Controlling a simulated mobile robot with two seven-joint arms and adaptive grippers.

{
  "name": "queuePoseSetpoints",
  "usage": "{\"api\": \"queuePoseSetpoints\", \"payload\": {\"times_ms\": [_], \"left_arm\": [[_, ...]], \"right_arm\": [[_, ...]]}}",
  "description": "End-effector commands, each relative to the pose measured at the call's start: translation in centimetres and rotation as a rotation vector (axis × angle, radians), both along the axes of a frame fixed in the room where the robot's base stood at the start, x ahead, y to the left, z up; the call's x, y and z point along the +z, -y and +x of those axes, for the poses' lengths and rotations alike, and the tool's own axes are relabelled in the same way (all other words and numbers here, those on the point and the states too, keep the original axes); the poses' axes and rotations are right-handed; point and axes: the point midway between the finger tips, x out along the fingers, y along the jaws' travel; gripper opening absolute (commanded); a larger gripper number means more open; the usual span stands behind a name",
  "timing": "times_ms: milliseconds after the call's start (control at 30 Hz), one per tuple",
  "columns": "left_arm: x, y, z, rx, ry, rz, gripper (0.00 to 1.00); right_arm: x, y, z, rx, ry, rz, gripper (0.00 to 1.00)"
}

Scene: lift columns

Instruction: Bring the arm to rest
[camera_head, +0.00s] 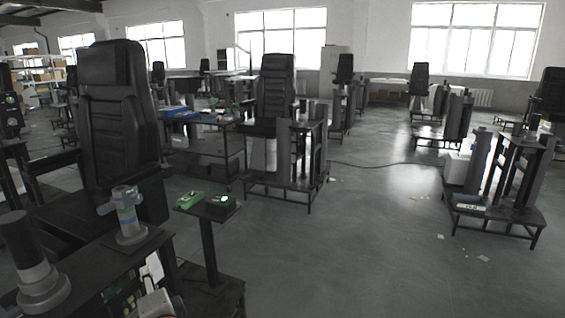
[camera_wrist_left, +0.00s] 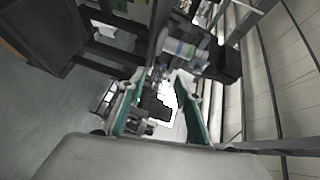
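My left gripper (camera_wrist_left: 160,75) shows in the left wrist view. Its two fingers with green inner pads stand apart, with nothing held between them. Beyond the fingertips is a grey cylinder with a blue-green band (camera_wrist_left: 178,48), apart from the gripper as far as I can tell. In the head view a similar banded grey post (camera_head: 128,218) stands upright on a dark bench at the left. A light grey part at the bottom edge of the head view may be mine, but I cannot tell. My right gripper is in neither view.
A dark post with a grey base (camera_head: 40,280) stands at the lower left. A small stand (camera_head: 208,208) carries a green item (camera_head: 189,200). A black chair (camera_head: 118,120) is behind the bench. Other workstations stand farther back. The grey floor (camera_head: 350,250) at centre right is mostly clear.

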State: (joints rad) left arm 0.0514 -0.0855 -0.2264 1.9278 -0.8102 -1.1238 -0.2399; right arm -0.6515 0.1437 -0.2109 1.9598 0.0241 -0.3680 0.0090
Motion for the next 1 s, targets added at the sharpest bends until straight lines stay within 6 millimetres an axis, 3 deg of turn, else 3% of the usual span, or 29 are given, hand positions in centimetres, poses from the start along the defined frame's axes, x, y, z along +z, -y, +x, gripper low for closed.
{"api": "queuePoseSetpoints", "payload": {"times_ms": [33, 167, 267, 400, 500, 600, 700, 800, 1000], "left_arm": [[-2.8, 0.6, -0.7, -0.042, -0.023, -0.049, 0.33], [-9.8, 3.1, -3.2, -0.155, -0.063, -0.231, 0.33], [-15.3, 5.4, -6.5, -0.231, -0.097, -0.415, 0.33], [-21.9, 8.5, -12.8, -0.291, -0.140, -0.711, 0.33], [-25.0, 10.2, -17.7, -0.295, -0.157, -0.924, 0.33], [-26.8, 11.4, -21.7, -0.275, -0.162, -1.099, 0.33], [-27.6, 11.9, -24.2, -0.252, -0.158, -1.212, 0.33], [-27.8, 12.2, -25.3, -0.237, -0.153, -1.269, 0.33], [-27.8, 12.2, -25.5, -0.234, -0.150, -1.282, 0.33]], "right_arm": [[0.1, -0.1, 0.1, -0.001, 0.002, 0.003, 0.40], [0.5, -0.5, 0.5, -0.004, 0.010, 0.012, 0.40], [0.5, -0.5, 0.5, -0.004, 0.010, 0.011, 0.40], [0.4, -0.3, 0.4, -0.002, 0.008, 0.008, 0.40], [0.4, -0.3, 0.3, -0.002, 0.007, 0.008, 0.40], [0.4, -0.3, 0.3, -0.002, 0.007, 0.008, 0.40], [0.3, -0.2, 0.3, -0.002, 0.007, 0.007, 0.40], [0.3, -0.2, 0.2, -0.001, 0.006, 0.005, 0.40], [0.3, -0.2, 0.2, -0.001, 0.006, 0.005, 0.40]]}}
